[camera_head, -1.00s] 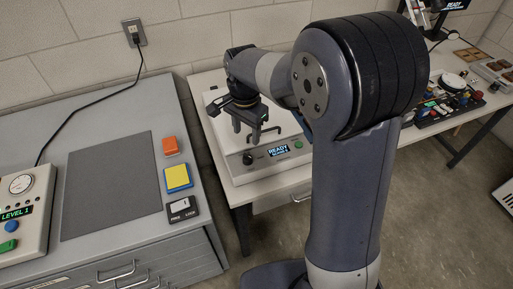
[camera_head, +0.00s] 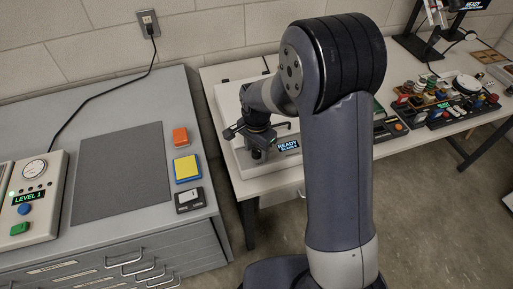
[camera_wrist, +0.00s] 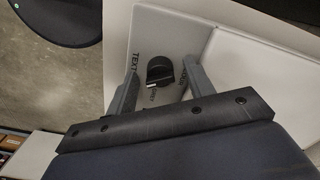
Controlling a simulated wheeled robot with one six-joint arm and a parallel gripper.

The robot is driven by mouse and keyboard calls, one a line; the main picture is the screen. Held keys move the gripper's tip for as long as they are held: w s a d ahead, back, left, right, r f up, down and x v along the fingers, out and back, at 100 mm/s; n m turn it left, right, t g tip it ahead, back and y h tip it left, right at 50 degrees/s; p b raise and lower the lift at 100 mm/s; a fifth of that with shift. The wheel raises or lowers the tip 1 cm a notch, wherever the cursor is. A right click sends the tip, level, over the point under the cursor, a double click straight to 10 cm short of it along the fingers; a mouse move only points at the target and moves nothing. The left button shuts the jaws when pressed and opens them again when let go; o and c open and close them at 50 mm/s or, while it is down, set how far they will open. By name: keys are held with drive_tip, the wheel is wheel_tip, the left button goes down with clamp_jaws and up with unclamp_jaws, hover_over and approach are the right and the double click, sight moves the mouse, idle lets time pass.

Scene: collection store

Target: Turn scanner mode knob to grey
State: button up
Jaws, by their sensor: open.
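The scanner (camera_head: 228,110) is a pale flatbed box on the white table, with a lit READY display (camera_head: 288,146) on its front panel. Its mode knob (camera_wrist: 160,69) is black and round with a raised grip bar, and a small pale mark shows near its lower edge in the wrist view. TEXT is printed left of it; a partly hidden label lies below, seemingly ending in "EY", and another at right is mostly covered. My gripper (camera_head: 257,148) is over the panel's left part and hides the knob in the head view. Its open fingers (camera_wrist: 160,78) stand either side of the knob, apparently apart from it.
A grey cabinet (camera_head: 110,245) at left carries a dark mat (camera_head: 122,172), orange and yellow blocks, a switch and a LEVEL 1 device (camera_head: 32,200). Right of my arm, several small controls (camera_head: 440,105) crowd the table. Floor shows between cabinet and table.

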drive_tip(key=shift+c, duration=0.4)
drive_tip(key=c, duration=0.9)
drive_tip(key=shift+n, duration=0.3)
drive_tip(key=n+b, duration=0.1)
drive_tip(key=n, duration=0.4)
drive_tip(key=shift+n, duration=0.3)
drive_tip(key=n, duration=0.5)
drive_tip(key=shift+b, duration=0.35)
drive_tip(key=shift+n, duration=0.4)
drive_tip(key=o, duration=1)
